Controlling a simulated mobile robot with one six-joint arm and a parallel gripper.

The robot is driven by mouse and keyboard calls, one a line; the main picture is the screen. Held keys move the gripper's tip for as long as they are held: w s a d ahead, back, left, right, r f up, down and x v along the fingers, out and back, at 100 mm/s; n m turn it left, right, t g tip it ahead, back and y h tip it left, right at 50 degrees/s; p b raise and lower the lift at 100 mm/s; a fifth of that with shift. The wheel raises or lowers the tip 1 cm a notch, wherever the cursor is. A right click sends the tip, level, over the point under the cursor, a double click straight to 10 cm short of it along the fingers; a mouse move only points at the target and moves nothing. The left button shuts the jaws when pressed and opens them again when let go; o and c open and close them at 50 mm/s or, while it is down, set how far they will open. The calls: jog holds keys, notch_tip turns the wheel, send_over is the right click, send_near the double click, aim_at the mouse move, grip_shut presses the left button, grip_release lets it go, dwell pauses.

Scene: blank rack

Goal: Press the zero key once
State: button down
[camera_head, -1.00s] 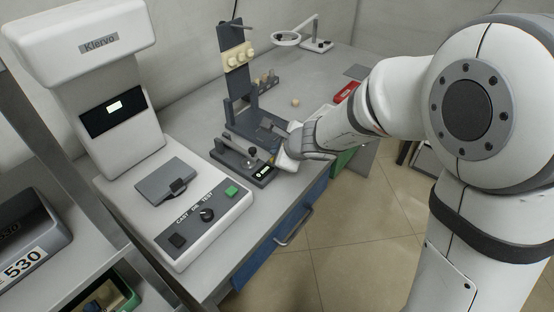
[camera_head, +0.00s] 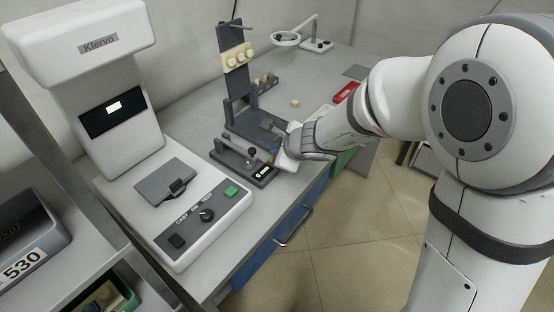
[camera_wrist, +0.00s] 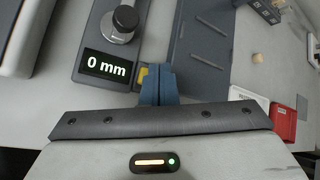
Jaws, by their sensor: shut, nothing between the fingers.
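The grey gauge (camera_head: 226,160) stands on the bench in front of the dark upright fixture. Its display (camera_wrist: 105,67) reads "0 mm" in the wrist view. A yellow key (camera_wrist: 142,77) sits just right of the display and is partly hidden by my fingers. It carries no readable label here. My gripper (camera_wrist: 160,72) is shut and empty, its blue fingertips right beside the yellow key. I cannot tell whether they touch it.
A dark round knob (camera_wrist: 125,20) stands on the gauge beside the display. The dark upright fixture (camera_head: 237,80) with pale round pieces rises behind. A white Klervo machine (camera_head: 190,225) stands to the left. A red box (camera_head: 346,92) and a small tan piece (camera_head: 295,103) lie farther back.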

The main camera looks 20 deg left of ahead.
dwell(0.4)
jog(key=shift+w+f+b, duration=0.1)
jog(key=shift+f+b, duration=0.35)
jog(key=shift+b, duration=0.1)
jog(key=shift+f+b, duration=0.45)
jog(key=shift+b, duration=0.1)
dwell(0.5)
dwell(0.3)
jog(key=shift+r+p, duration=0.75)
jog(key=shift+r, duration=0.15)
jog(key=shift+r, duration=0.1)
notch_tip(320, 180, up, 5)
jog(key=p, duration=0.4)
dwell(0.5)
